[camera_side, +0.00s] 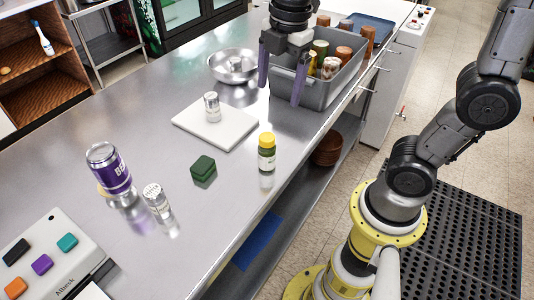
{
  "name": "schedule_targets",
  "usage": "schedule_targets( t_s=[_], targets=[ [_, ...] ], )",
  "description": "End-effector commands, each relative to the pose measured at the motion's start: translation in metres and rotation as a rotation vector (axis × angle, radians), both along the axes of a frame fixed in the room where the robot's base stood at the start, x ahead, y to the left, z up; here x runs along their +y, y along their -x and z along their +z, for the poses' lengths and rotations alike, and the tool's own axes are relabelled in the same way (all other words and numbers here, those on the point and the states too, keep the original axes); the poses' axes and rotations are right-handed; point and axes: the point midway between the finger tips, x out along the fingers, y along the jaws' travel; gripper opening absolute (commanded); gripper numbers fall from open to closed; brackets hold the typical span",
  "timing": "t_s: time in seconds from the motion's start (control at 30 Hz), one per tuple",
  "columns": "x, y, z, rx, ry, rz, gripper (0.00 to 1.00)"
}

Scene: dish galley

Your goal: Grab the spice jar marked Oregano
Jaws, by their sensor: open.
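My gripper (280,95) is open, its two purple fingers pointing down at the near left end of a grey bin (330,98). Nothing shows between the fingers. A small jar with a pale speckled top (212,108) stands upright on a white board (190,129), left of my gripper. A similar jar (157,200) stands on the steel counter beside a purple can. A yellow-capped bottle (267,155) with a pale label stands upright nearer the counter's front edge. The labels are too small to read, so I cannot tell which jar is marked Oregano.
The bin holds several jars and cups, partly hidden by its wall. A purple can (109,171), a green block (203,170) and a metal bowl (233,66) stand on the counter. A device with coloured buttons (48,262) is at lower left. Bare counter lies between them.

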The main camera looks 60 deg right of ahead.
Motion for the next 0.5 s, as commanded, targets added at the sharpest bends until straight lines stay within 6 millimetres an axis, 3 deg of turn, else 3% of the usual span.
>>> schedule_targets(
  t_s=[0.13,0.37,0.5],
  targets=[
    [0.009,-0.021,-0.021,0.075,0.009,0.033,0.88],
    [0.014,-0.022,-0.045,0.113,0.013,0.044,0.88],
    [0.013,-0.021,-0.071,0.114,0.013,0.042,0.88]
  ],
)
